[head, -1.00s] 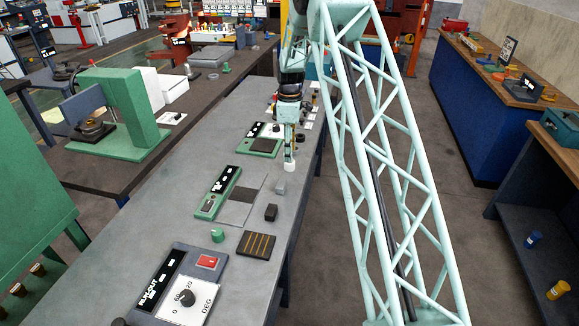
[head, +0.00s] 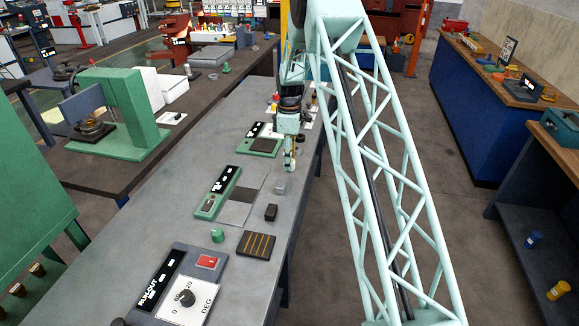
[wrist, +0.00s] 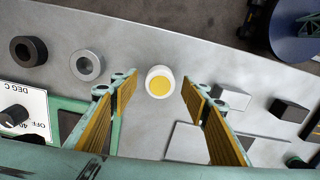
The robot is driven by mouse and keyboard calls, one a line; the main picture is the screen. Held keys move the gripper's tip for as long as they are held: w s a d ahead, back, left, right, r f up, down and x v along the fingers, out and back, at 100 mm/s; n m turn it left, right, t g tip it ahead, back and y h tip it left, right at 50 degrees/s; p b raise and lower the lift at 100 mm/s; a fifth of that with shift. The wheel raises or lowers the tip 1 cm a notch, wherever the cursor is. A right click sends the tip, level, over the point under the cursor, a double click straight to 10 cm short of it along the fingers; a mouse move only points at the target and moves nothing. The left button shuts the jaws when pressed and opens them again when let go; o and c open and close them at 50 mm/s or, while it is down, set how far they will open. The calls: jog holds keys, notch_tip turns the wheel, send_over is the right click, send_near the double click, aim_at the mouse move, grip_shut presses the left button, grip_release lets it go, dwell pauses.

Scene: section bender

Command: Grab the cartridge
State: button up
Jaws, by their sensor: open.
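A short white cylinder with a yellow centre, which I take for the cartridge (wrist: 159,82), stands on the grey bench in the wrist view. My gripper (wrist: 158,77) is open above it. The two yellow-padded fingers lie on either side of the cylinder, with clear gaps both left and right. In the head view my gripper (head: 289,164) points down over the bench, and its fingers largely hide the cylinder there.
A light grey block (head: 280,187) and a dark block (head: 271,212) stand close by. In the wrist view a grey ring (wrist: 87,64) and a black ring (wrist: 28,52) lie to the left. A green-edged panel (head: 262,139) is behind. A striped dark pad (head: 257,244) lies nearer.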

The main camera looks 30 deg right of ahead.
jog(key=shift+f, duration=0.2)
jog(key=shift+c, duration=0.4)
jog(key=c, duration=0.9)
jog(key=shift+r, duration=0.15)
jog(key=shift+r, duration=4.85)
